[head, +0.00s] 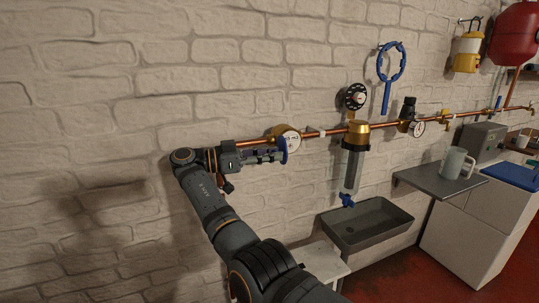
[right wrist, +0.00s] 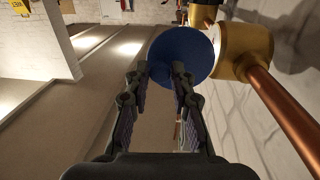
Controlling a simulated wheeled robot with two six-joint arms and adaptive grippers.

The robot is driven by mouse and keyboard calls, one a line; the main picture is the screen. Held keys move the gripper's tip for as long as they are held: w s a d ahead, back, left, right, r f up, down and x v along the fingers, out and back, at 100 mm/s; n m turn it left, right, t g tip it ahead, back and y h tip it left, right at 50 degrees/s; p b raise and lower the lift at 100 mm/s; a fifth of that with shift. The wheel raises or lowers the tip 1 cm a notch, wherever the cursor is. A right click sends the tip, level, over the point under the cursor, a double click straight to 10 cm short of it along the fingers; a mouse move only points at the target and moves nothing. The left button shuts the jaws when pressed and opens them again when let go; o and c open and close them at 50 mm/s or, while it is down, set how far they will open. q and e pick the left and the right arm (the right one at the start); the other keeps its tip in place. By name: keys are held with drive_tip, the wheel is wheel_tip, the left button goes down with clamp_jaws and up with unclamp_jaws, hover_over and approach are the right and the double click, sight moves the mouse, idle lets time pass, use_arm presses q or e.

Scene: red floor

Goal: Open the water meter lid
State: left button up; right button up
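The water meter (head: 289,139) is a brass body with a white dial on the copper pipe. Its brass body also shows in the right wrist view (right wrist: 245,48). Its round blue lid (head: 283,150) stands away from the dial, and digits on the dial show. In the right wrist view the lid (right wrist: 183,52) is a flat blue disc just beyond my fingertips. My right gripper (head: 273,156) is at the lid from the left, its fingers (right wrist: 161,70) parted with a gap between them. Whether a fingertip touches the lid I cannot tell. My left gripper is not in view.
A grey sink (head: 366,226) is below. A shelf (head: 420,180) holds a mug (head: 456,163). The wall left of my arm is bare.

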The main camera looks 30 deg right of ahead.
drive_tip(key=o, duration=0.3)
drive_tip(key=shift+r, duration=0.1)
wheel_tip(320, 180, up, 10)
drive_tip(key=shift+f, duration=0.1)
idle(0.6)
